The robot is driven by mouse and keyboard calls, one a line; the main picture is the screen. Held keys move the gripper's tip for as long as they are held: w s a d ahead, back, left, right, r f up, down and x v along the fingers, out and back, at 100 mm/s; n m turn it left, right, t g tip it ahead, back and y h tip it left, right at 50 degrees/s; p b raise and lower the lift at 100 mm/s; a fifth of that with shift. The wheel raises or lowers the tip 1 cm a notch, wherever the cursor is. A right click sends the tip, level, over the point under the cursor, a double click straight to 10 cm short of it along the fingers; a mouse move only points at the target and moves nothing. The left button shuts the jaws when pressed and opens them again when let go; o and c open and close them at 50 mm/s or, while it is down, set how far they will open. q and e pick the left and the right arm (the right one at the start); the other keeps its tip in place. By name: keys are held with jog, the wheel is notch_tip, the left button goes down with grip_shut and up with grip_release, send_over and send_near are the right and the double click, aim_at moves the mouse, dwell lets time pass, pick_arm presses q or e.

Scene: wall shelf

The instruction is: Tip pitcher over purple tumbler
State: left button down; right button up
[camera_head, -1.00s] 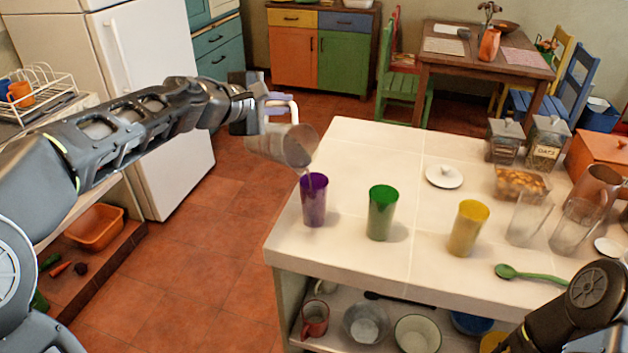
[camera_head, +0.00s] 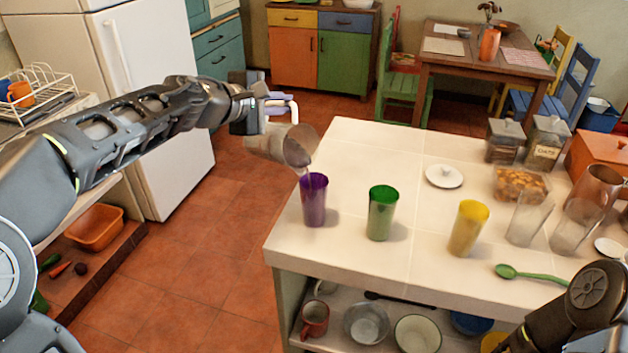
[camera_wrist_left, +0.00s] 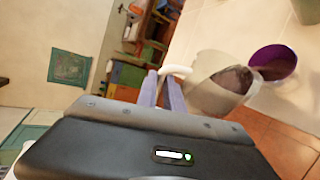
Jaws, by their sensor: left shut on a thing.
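The grey pitcher (camera_head: 284,146) is tipped, its mouth facing down and right above the purple tumbler (camera_head: 314,200). A thin stream runs from its lip to the tumbler's rim. My left gripper (camera_head: 280,103) is shut on the pitcher's pale handle. In the left wrist view, the gripper's lilac fingers (camera_wrist_left: 162,92) clasp the white handle, with the pitcher (camera_wrist_left: 222,84) to their right. The purple tumbler's rim and inside show there too (camera_wrist_left: 272,66), with dark contents low in it. The tumbler stands upright near the counter's left edge. My right gripper is out of view.
A green tumbler (camera_head: 382,212) and a yellow tumbler (camera_head: 467,228) stand to the right on the counter (camera_head: 350,262). A white lid (camera_head: 444,177), a green spoon (camera_head: 535,275) and clear glasses (camera_head: 528,218) lie or stand further right. Floor is open left of the counter.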

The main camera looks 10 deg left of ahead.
aim_at(272, 125)
pick_arm(q)
jog(key=shift+r, duration=0.15)
dwell(0.5)
jog(key=shift+a+p, duration=0.15)
jog(key=shift+p, duration=0.15)
jog(key=shift+w+a+f+n+g+h+p, duration=0.15)
jog(key=shift+w+a+f+n+g+p, duration=0.15)
jog(key=shift+a+f+n+p, duration=0.25)
jog(key=shift+w+a+f+n+g+h+p, duration=0.15)
jog(key=shift+a+f+n+g+p, duration=0.15)
jog(key=shift+p, duration=0.4)
jog(key=f, duration=0.2)
jog(key=a+f+n+g, duration=0.1)
jog(key=shift+w+f, duration=0.1)
jog(key=shift+w, duration=0.25)
jog(key=shift+s+d+r, duration=0.15)
jog(key=shift+s+r, duration=0.05)
jog(key=shift+s, duration=0.05)
jog(key=shift+w+f, duration=0.1)
